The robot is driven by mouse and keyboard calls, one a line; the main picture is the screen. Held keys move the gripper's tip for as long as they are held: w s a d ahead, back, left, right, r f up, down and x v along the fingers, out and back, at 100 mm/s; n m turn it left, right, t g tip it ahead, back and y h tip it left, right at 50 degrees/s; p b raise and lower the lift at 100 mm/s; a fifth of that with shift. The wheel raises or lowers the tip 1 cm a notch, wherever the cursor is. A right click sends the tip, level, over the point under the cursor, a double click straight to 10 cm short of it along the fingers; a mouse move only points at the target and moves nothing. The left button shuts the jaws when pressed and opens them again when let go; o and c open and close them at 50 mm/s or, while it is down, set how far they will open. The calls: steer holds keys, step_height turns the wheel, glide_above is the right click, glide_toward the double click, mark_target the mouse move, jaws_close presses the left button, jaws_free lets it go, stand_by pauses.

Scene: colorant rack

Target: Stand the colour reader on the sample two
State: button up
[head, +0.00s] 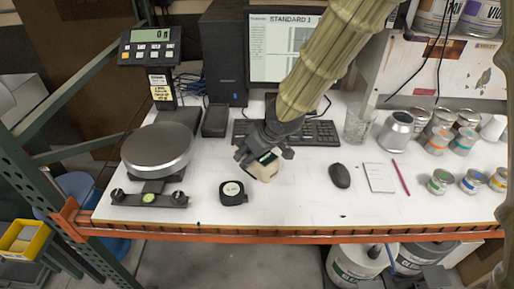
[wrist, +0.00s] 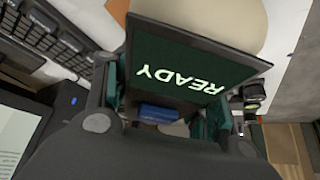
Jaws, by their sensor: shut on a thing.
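The colour reader (head: 264,168) is a cream device with a dark screen. In the wrist view its screen (wrist: 185,72) reads READY, upside down. My gripper (head: 262,154) is shut on it and holds it over the white bench, in front of the keyboard. The gripper's fingers (wrist: 165,112) are on both sides of the reader in the wrist view. I cannot read a number on any, so I cannot tell which is sample two.
A black round-topped item (head: 232,192) with a white label lies just left of the reader. A scale (head: 157,150) stands at the left. A mouse (head: 340,176), notepad (head: 380,177), red pencil (head: 401,178) and glass beaker (head: 357,125) lie to the right. The monitor (head: 280,50) shows "STANDARD 1".

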steer(key=shift+w+d+f+p, duration=0.1)
steer(key=shift+w+d+p, duration=0.2)
steer(key=shift+w, duration=0.6)
steer(key=shift+w+d+f+p, duration=0.1)
steer(key=shift+w+d+p, duration=0.2)
steer(key=shift+w, duration=0.55)
steer(key=shift+w+d+f+p, duration=0.15)
steer(key=shift+w+p, duration=0.2)
steer(key=shift+w, duration=0.55)
steer(key=shift+f+p, duration=0.45)
steer(key=shift+f, duration=1.25)
steer(key=shift+f, duration=0.15)
steer(key=o, duration=1.5)
steer(key=shift+s+d+r, duration=0.1)
steer(key=shift+d+r, duration=0.05)
steer(key=shift+r, duration=0.4)
steer(key=b+v, duration=0.1)
steer(key=v, duration=1)
steer(key=shift+s+b, duration=0.1)
steer(key=shift+b, duration=0.2)
